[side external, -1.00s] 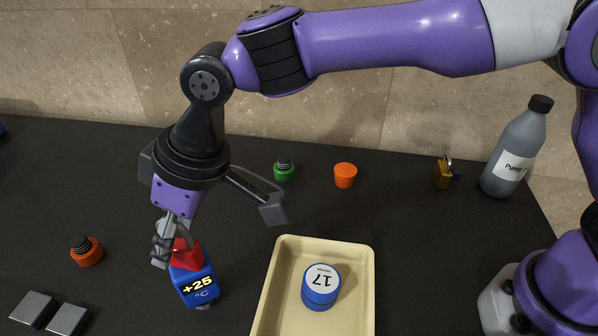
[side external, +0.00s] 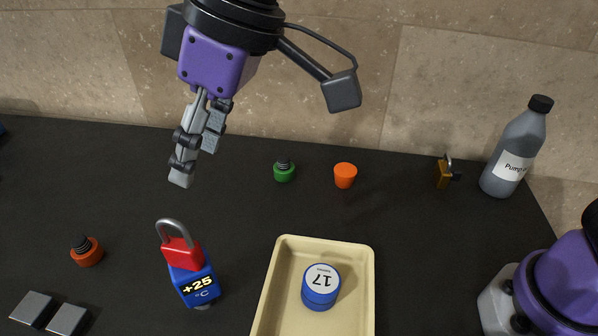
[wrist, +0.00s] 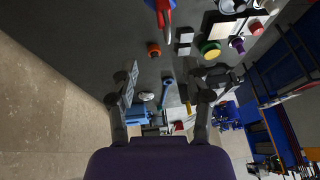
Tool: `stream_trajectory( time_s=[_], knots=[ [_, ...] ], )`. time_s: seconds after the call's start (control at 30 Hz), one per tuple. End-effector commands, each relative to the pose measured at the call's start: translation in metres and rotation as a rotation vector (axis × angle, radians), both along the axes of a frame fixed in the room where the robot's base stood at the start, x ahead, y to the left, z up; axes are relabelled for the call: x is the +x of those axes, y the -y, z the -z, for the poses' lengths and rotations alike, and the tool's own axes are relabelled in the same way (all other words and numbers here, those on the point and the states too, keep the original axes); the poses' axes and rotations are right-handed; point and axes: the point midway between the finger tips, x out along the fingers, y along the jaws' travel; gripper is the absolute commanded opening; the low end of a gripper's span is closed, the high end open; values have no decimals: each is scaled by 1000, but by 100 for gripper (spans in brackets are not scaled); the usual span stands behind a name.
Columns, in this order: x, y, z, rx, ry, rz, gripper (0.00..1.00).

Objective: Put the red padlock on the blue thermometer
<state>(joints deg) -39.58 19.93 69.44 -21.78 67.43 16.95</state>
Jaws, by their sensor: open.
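The red padlock (side external: 183,254) sits on top of the blue thermometer (side external: 197,287), touching it, with its grey shackle up. The thermometer shows "+25 °C" and stands on the dark table left of the tray. Both also show at the top edge of the wrist view, the padlock (wrist: 167,24) as a red shape beside blue. My gripper (side external: 197,148) is open and empty, in the air well above the padlock and clear of it. Its fingers overlap in the side view; in the wrist view they are spread apart.
A cream tray (side external: 364,290) holds a blue round weight (side external: 320,288). An orange knob (side external: 87,252) and two grey blocks (side external: 50,312) lie left. A green knob (side external: 284,171), orange cup (side external: 345,175), brass padlock (side external: 443,173) and grey bottle (side external: 512,150) stand toward the back.

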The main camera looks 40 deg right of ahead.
Motion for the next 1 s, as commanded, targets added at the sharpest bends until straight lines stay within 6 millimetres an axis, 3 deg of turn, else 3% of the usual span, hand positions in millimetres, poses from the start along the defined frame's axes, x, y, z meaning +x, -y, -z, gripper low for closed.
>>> stream_trajectory(
  time_s=[0.13, 0.23, 0.4, 0.5, 0.6, 0.7, 1.0],
  knots=[
    [7, 62, -12, 10, 19, 143, 56],
    [1, 129, -12, 13, 44, 299, 56],
    [-36, 230, 13, -8, 97, 563, 56],
    [-61, 269, 34, -31, 120, 682, 56],
    [-79, 291, 51, -50, 135, 758, 56],
    [-88, 301, 61, -61, 142, 797, 56],
    [-90, 303, 63, -64, 141, 804, 56]
  ],
)
